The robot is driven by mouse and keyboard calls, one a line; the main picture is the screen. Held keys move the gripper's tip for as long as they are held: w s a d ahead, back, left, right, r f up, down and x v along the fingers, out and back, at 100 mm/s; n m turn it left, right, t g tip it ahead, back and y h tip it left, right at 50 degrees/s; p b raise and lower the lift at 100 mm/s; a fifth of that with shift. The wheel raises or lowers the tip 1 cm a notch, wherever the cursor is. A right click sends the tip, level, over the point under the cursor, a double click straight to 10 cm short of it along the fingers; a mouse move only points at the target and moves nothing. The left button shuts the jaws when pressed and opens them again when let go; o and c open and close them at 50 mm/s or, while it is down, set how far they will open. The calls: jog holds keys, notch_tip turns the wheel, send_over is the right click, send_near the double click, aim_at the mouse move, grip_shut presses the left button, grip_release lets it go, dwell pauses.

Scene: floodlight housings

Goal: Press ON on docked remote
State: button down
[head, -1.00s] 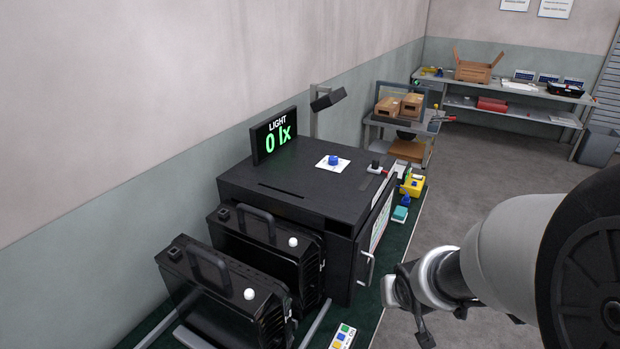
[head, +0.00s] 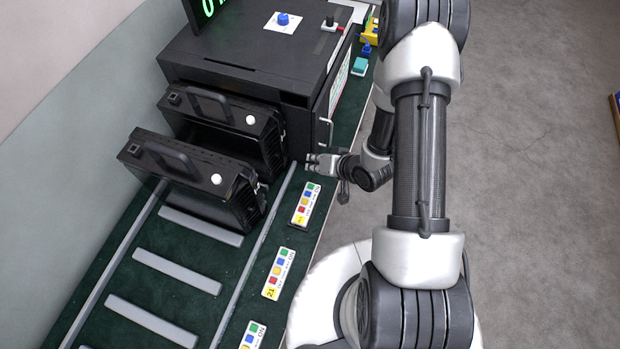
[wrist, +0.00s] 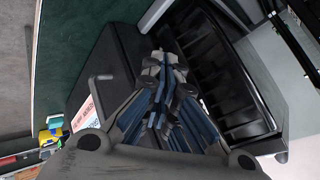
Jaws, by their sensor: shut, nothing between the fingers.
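Three white remotes with coloured buttons lie in a row along the bench's right side in the head view: a far one (head: 305,206), a middle one (head: 278,274) marked 21, and a near one (head: 253,336) cut off by the frame. The word ON shows at their upper ends. I cannot tell which is docked. My gripper (head: 312,163) is shut and empty, just beyond the far remote and beside the black box's front corner. It does not appear to touch a remote. Its shut fingers fill the middle of the wrist view (wrist: 163,65).
Two black floodlight housings (head: 180,165) (head: 235,118) stand on grey rails left of my gripper. The large black box (head: 245,62) with a handled door rises behind them. A blue knob (head: 283,19) and teal block (head: 360,66) are farther back.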

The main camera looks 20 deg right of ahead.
aim_at(313, 184)
jog(key=shift+f, duration=0.1)
dwell(0.3)
notch_tip(313, 184, down, 9)
jog(key=b, duration=0.7)
jog(key=shift+r, duration=0.2)
dwell(1.0)
jog(key=shift+f+b, duration=0.4)
jog(key=shift+f, duration=0.05)
jog(key=shift+f+b, duration=0.3)
jog(key=shift+f, duration=0.05)
dwell(0.4)
jog(key=shift+r, duration=0.15)
jog(key=shift+r+p, duration=0.6)
jog(key=shift+r, duration=0.1)
